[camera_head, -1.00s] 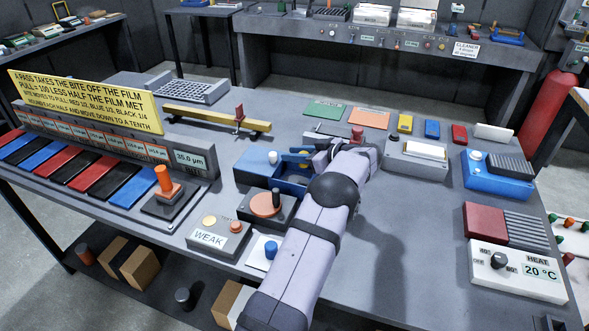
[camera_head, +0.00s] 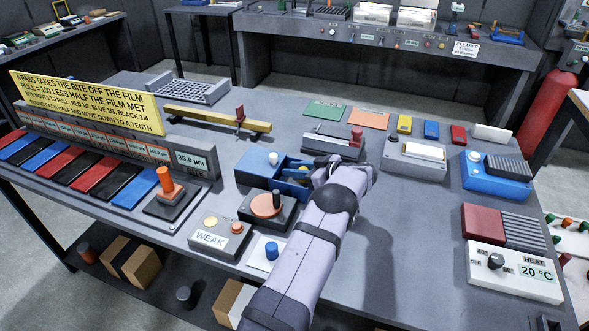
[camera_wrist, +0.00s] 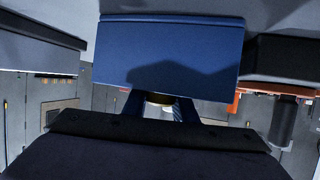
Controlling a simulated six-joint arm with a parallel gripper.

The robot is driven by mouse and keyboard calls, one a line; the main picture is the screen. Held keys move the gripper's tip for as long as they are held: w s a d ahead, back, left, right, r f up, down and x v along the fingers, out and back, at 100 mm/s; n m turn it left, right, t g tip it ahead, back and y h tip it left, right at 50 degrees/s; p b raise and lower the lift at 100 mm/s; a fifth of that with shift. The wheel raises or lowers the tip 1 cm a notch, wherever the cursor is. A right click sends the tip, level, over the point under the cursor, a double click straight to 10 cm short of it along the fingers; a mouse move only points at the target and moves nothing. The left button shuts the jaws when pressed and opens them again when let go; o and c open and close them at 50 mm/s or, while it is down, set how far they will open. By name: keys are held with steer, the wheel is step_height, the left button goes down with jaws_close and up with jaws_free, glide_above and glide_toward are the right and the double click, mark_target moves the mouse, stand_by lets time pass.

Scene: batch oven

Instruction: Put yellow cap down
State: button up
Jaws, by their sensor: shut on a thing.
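My gripper (camera_head: 318,172) is at the right end of the blue box (camera_head: 262,183), whose compartment is open at the top. The blue box wall (camera_wrist: 170,50) fills the middle of that view, just beyond the fingers. Whether the cap touches the box I cannot tell. A white knob (camera_head: 273,158) stands on the box's left part.
A grey device with a red knob (camera_head: 356,138) stands just behind my gripper. An orange round pad on a dark base (camera_head: 266,205) and the WEAK box (camera_head: 215,238) stand in front of the blue box.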

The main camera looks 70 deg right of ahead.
steer(key=shift+f, duration=0.1)
steer(key=shift+f+b, duration=0.35)
steer(key=shift+a+f, duration=0.1)
steer(key=shift+f, duration=0.1)
steer(key=o, duration=1.1)
steer(key=shift+a, duration=0.1)
steer(key=shift+f, duration=0.1)
steer(key=shift+s, duration=0.1)
